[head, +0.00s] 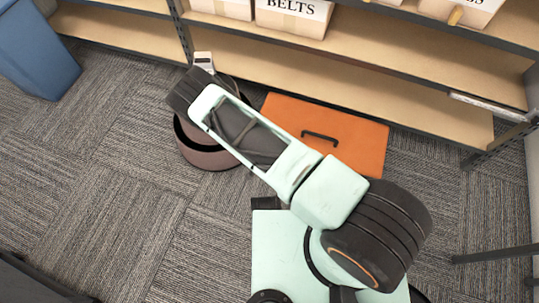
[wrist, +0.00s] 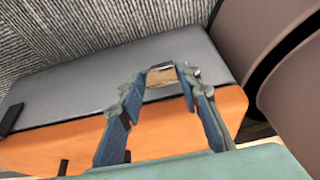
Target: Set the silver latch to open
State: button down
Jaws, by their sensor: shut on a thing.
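In the wrist view, my gripper (wrist: 163,80) has its two fingers closed in at the tips on a small silver piece with a tan patch, which looks like the silver latch (wrist: 160,70). The latch lies in front of a grey panel (wrist: 70,85) and an orange surface (wrist: 175,130). Its exact setting cannot be told. In the head view, my arm reaches up and left over a brown round container, and the fingers and latch are hidden. An orange panel (head: 350,150) with a black handle (head: 320,136) lies to the right of my arm.
The brown container (head: 210,158) stands under my arm's end and shows at the right of the wrist view (wrist: 285,85). Wooden shelves (head: 330,80) with labelled boxes (head: 290,17) run behind. A blue bin (head: 38,50) stands upper left. Carpet at left is clear.

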jog(key=shift+s+a+f+b, duration=0.25)
jog(key=shift+s+f+b, duration=0.35)
jog(key=shift+s+f, duration=0.1)
jog(key=shift+s+a+f+b, duration=0.2)
jog(key=shift+s+f+b, duration=0.4)
jog(key=shift+s+f, duration=0.1)
jog(key=shift+s+a+f+b, duration=0.25)
jog(key=shift+s+f+b, duration=0.35)
jog(key=shift+s, duration=0.1)
jog(key=c, duration=1.4)
grip_release()
jog(key=shift+w, duration=0.15)
jog(key=shift+r, duration=0.1)
jog(key=v, duration=1.2)
jog(key=shift+w+d, duration=0.1)
jog(key=shift+w, duration=0.1)
